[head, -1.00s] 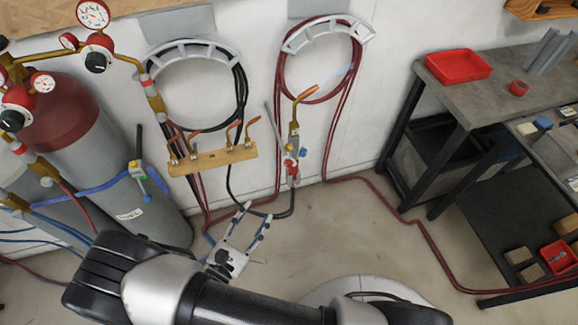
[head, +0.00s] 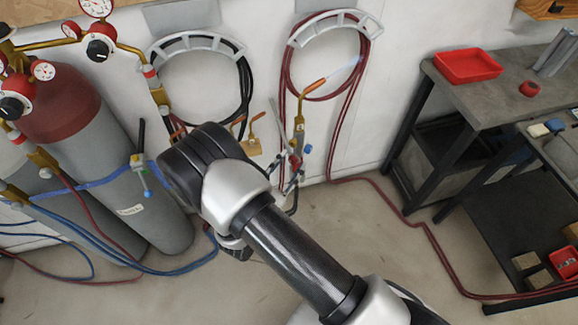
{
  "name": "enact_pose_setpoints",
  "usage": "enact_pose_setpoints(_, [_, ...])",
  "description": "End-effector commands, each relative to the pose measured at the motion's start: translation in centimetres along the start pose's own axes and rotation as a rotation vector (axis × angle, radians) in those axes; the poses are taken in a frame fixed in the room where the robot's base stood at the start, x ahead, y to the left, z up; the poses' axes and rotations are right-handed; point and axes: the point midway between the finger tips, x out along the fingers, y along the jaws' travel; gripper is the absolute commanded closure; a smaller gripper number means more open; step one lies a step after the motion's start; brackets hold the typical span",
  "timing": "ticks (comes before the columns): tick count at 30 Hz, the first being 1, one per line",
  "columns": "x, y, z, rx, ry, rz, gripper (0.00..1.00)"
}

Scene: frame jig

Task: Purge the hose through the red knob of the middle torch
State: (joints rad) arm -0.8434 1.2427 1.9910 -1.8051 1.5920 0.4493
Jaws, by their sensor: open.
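A brass torch (head: 299,122) with a copper-coloured tip hangs upright on the wall below the right hose hanger. Its red knob (head: 295,162) is low on its body, with a blue knob (head: 308,149) to the right. My gripper (head: 285,172) is open, its fingers close around or just in front of the red knob; I cannot tell whether they touch it. I cannot tell from this view which torch counts as the middle one.
Gas cylinders (head: 75,115) with gauges and blue and red hoses stand at the left. Coiled hoses hang on two wall hangers (head: 335,18). A workbench (head: 490,88) with a red tray (head: 467,65) is at the right. A red hose (head: 400,215) crosses the floor.

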Motion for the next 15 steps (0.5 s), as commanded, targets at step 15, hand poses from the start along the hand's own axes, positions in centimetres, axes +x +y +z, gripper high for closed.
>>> enact_pose_setpoints(15, [0.41,0.02,0.02,-0.001,0.000,0.001,0.70])
